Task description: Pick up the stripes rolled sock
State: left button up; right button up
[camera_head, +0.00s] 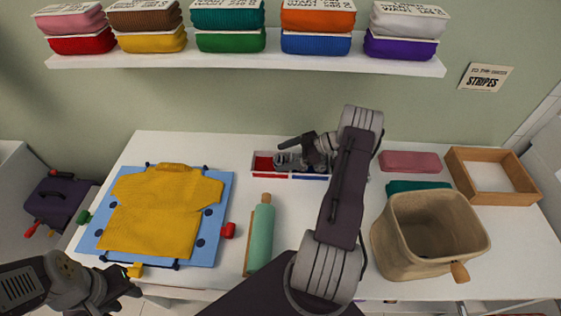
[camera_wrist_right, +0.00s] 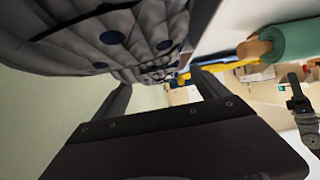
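A low tray (camera_head: 254,176) with red and blue sections stands at the back middle of the table, and a grey item (camera_head: 287,161) lies in it. The right wrist view shows a large grey rolled piece (camera_wrist_right: 110,45) with dark blue dots and dark seam lines, very close. I cannot tell clear stripes on it. My right gripper (camera_head: 292,146) is over the tray; in the wrist view its fingers (camera_wrist_right: 162,90) are apart beside the grey piece, and I see no firm grip. My left gripper (camera_head: 125,293) is at the lower left, apparently open and empty.
A yellow sweater (camera_head: 165,215) lies on a blue board (camera_head: 218,190). A mint roller (camera_head: 261,235) lies mid-table. A beige basket (camera_head: 400,255), wooden frame (camera_head: 500,155) and folded pink cloth (camera_head: 410,161) are right.

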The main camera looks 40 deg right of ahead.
jog(key=c, duration=1.4)
jog(key=shift+o, duration=0.2)
jog(key=shift+r, duration=0.1)
